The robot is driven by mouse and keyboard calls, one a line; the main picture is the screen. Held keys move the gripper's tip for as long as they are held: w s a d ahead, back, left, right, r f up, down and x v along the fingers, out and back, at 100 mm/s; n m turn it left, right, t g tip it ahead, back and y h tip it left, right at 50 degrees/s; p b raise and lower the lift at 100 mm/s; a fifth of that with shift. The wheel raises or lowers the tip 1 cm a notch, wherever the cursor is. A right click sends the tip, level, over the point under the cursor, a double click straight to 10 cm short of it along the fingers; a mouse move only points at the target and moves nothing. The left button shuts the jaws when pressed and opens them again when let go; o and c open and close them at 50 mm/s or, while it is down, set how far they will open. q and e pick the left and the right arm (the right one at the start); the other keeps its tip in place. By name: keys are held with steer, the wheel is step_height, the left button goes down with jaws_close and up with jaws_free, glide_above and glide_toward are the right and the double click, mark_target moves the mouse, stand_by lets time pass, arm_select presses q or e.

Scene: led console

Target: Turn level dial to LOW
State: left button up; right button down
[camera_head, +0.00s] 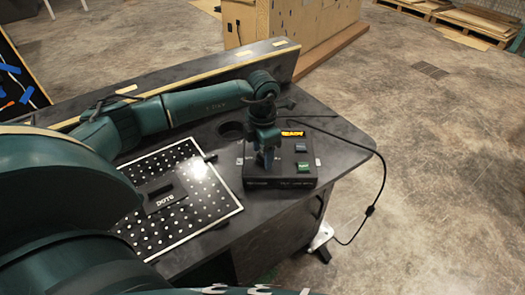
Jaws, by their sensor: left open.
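The console (280,182) is a small black box near the right end of the dark table. It carries a lit yellow display (292,134), a blue button (300,147) and a green button (304,167). My left gripper (268,160) points down over the left part of the console's top. It is open, though its finger gap is hard to make out. The level dial cannot be made out; the gripper covers that part of the console. Whether the fingers touch anything cannot be told. My right gripper is not in view.
A panel with white dots (225,208), marked DOTS, lies left of the console. The table (345,152) has a round hole (231,130) behind the console. A black cable (383,185) hangs off its right edge. A raised ledge (225,72) runs along the back.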

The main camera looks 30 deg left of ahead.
mark_target(262, 154)
arm_select(q)
step_height(262, 154, up, 13)
steer(key=shift+b, duration=0.35)
stand_by(0.4)
